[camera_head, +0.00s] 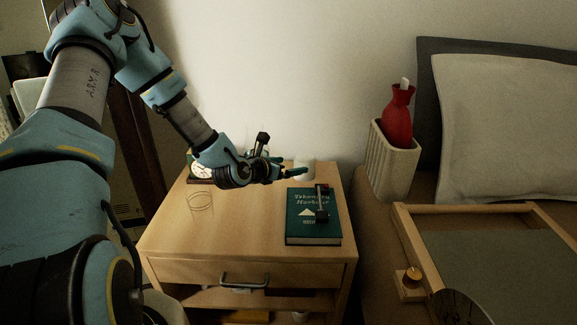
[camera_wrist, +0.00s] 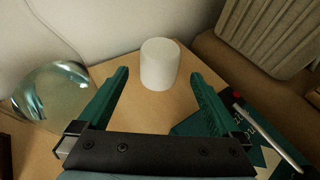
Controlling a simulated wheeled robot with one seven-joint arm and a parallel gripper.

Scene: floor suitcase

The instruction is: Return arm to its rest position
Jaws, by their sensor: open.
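My gripper (camera_head: 297,172) is at the end of my blue arm, low over the back of the wooden nightstand. In the wrist view my gripper (camera_wrist: 160,95) is open, with two green fingers spread apart. A white cylinder (camera_wrist: 160,64) stands on the nightstand just beyond the fingertips, and nothing is held between them. In the head view the white cylinder (camera_head: 305,170) is partly hidden behind the gripper.
The nightstand (camera_head: 240,232) has a green book (camera_head: 314,228) with a dark object on it, and a clock (camera_head: 201,167) behind my wrist. A glass ball (camera_wrist: 52,92) is left of the fingers. A ribbed bin (camera_head: 394,165) holds a red vase (camera_head: 398,118). A wooden tray (camera_head: 412,243) is at the right.

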